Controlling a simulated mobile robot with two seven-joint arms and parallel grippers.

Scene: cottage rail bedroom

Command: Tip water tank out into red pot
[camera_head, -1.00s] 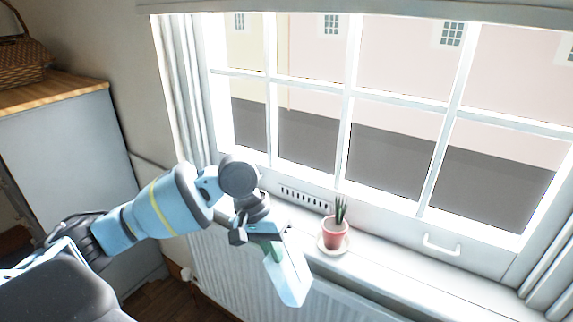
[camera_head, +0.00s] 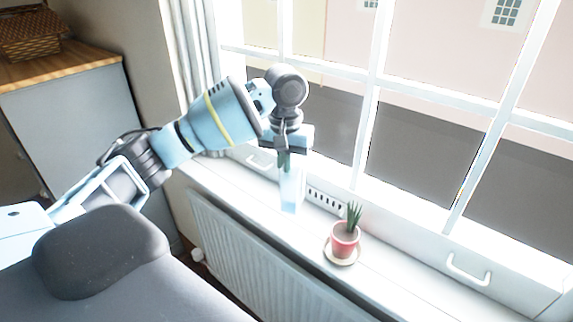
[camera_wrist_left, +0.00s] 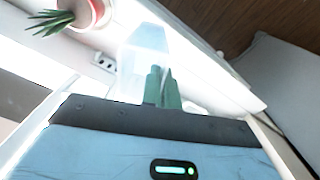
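My left gripper (camera_head: 284,160) is shut on the water tank (camera_head: 290,190), a clear narrow container with pale blue water at its lower end. It hangs nearly upright above the window sill, left of the red pot (camera_head: 345,241) and apart from it. The red pot holds a spiky green plant and stands on a saucer (camera_head: 340,260) on the sill. In the left wrist view the green fingertips (camera_wrist_left: 162,88) are at the near end of the tank (camera_wrist_left: 148,45), and the red pot (camera_wrist_left: 98,12) is at the top left. My right gripper is not in view.
The white sill (camera_head: 400,285) runs below the window, with a vent (camera_head: 325,198) and a handle (camera_head: 467,270) behind it. A radiator (camera_head: 245,255) is below the sill. A cabinet (camera_head: 75,130) with a wicker basket (camera_head: 30,35) stands at left. The sill right of the pot is clear.

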